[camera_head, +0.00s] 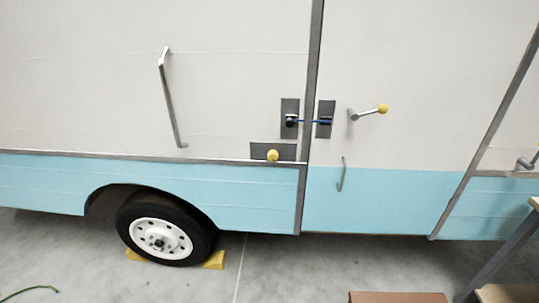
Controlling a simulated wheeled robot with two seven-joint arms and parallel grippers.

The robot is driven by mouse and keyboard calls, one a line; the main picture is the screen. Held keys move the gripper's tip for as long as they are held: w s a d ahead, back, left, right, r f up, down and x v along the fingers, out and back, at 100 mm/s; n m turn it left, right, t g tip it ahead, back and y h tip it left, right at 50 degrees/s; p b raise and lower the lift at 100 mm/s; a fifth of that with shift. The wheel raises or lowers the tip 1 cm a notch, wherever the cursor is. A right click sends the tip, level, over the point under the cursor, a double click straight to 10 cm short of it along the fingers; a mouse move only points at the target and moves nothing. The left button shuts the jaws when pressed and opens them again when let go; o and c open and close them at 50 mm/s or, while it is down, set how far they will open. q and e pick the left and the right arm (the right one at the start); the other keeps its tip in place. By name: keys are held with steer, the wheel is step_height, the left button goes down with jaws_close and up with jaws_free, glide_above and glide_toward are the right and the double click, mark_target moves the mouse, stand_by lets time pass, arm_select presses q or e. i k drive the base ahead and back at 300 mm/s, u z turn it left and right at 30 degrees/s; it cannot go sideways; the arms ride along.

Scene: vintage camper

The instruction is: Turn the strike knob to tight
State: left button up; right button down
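A camper's side wall fills the view, with a door (420,60) on the right. A black knob (290,121) sits on an upright dark plate left of the door seam. A thin blue piece runs from it across the seam to a second dark plate (325,108) on the door. Below, a yellow knob (272,155) sits on a wide dark plate (290,149). I cannot tell which is the strike knob, and no tight marking is readable. Neither of my grippers is in view.
A lever with a yellow ball (383,108) sticks out from the door. A long grab bar (171,95) is at left, a small handle (342,174) low on the door. A chocked wheel (160,237) is lower left. A brown box (398,298) and table (503,253) stand lower right.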

mark_target(272, 156)
steer(key=k, duration=0.5)
steer(key=z, duration=1.15)
steer(key=i, duration=0.65)
steer(key=u, duration=0.05)
